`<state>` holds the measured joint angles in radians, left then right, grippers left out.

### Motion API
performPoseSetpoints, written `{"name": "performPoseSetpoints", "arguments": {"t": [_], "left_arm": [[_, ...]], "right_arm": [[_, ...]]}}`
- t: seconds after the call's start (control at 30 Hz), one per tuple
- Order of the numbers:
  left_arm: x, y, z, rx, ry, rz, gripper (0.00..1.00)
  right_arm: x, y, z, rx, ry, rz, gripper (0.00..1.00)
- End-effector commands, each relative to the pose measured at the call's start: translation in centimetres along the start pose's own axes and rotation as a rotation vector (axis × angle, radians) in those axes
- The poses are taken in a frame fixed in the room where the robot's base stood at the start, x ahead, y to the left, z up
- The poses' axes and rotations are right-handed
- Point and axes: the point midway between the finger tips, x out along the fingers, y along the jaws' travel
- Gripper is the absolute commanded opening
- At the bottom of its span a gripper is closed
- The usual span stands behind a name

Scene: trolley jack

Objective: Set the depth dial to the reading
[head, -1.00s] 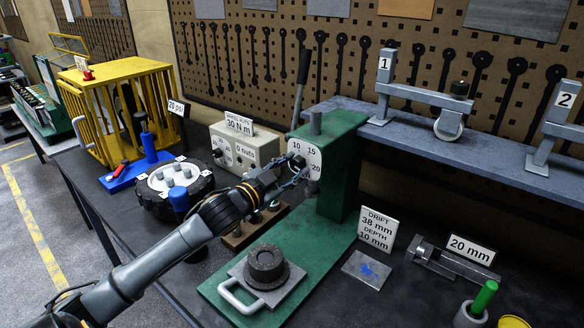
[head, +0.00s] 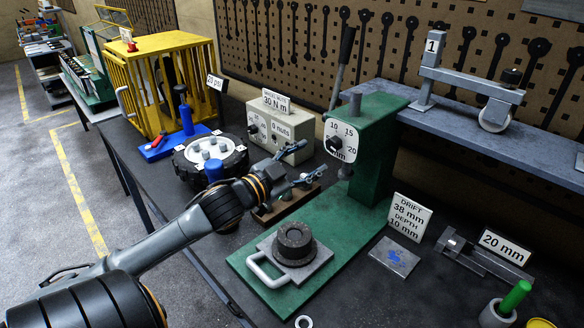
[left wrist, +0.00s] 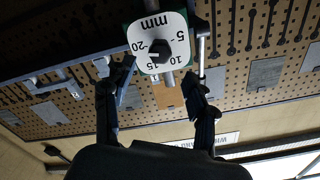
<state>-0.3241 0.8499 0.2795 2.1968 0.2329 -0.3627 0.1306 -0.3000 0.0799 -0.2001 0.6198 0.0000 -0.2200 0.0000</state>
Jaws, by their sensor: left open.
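The depth dial (head: 347,131) is a white plate marked in mm on the green press (head: 376,150), with a black knob (head: 335,143) at its middle. The numbers 10, 15 and 20 show in the head view. The dial also shows turned over in the left wrist view (left wrist: 146,62), with 5 readable too. I cannot tell surely which number the knob points at. My left gripper (head: 313,160) is open and empty, in front of the dial and apart from the knob. A sign (head: 408,217) reads drift 38 mm, depth 10 mm. My right gripper is not in view.
A dark round part (head: 294,243) sits on a grey plate with a handle on the press base. A grey shelf (head: 470,135) runs right.

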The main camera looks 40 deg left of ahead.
Motion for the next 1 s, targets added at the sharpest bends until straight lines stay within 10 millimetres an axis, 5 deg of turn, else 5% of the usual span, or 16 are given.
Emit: {"name": "performPoseSetpoints", "arguments": {"t": [0.4,1.0], "left_arm": [[-4.3,0.0,0.1,0.002,-0.002,0.0,0.57],[-4.6,0.0,0.0,0.002,-0.001,0.0,0.57]], "right_arm": [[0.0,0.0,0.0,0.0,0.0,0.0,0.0],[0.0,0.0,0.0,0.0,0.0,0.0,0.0]]}}
